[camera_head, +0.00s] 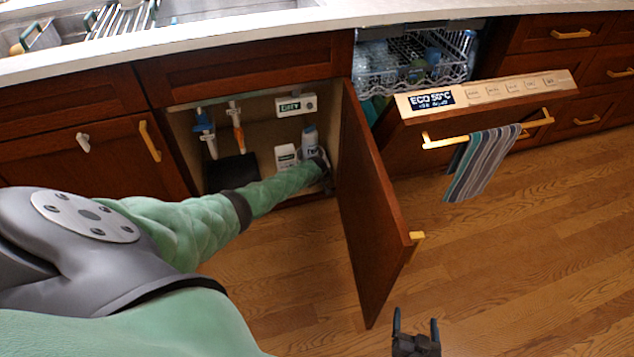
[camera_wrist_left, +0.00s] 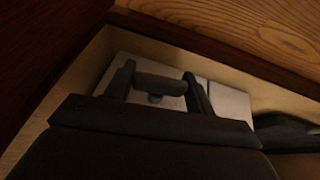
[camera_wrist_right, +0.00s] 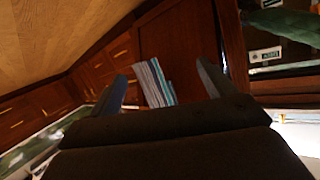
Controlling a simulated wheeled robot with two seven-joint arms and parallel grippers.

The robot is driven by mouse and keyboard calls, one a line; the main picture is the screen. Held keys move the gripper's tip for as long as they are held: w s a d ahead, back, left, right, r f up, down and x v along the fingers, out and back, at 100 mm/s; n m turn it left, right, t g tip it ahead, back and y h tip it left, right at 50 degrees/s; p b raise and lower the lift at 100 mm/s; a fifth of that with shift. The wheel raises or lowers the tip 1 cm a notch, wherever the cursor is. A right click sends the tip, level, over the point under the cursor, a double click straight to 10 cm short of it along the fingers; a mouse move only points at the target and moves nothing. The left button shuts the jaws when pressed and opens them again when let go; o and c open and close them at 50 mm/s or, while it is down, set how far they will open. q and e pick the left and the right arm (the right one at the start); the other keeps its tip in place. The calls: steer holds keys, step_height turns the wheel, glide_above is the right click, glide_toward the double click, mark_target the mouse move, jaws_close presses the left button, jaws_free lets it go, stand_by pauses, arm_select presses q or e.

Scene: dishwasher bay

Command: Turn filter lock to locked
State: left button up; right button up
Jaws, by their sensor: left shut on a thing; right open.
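My left gripper (camera_head: 323,160) reaches into the open cabinet under the sink, at its right inner side. In the left wrist view, my left gripper (camera_wrist_left: 158,75) is shut on a grey bar-shaped lever (camera_wrist_left: 160,84), which I take to be the filter lock. The lever lies crosswise between the fingers, in front of a pale panel (camera_wrist_left: 232,103). Its lock marking cannot be read, and the gripper hides the lever in the head view. My right gripper (camera_head: 416,322) is open and empty, low in front of the cabinet door. It also shows in the right wrist view (camera_wrist_right: 162,82).
The open cabinet door (camera_head: 372,205) stands just right of my left arm. Floor at right is clear.

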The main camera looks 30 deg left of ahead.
arm_select(q)
steer(key=shift+s+f+g+y, duration=0.1)
steer(key=shift+g+y, duration=0.3)
steer(key=shift+g, duration=0.2)
steer(key=shift+p, duration=0.3)
arm_select(e)
steer(key=s+f+g, duration=0.3)
steer(key=s+f, duration=0.1)
steer(key=f, duration=0.4)
steer(key=shift+s+d, duration=0.25)
steer(key=shift+s, duration=0.1)
arm_select(q)
steer(key=o, duration=1)
steer(key=shift+a, duration=0.1)
arm_select(e)
steer(key=shift+w+r, duration=0.15)
steer(key=shift+w, duration=0.1)
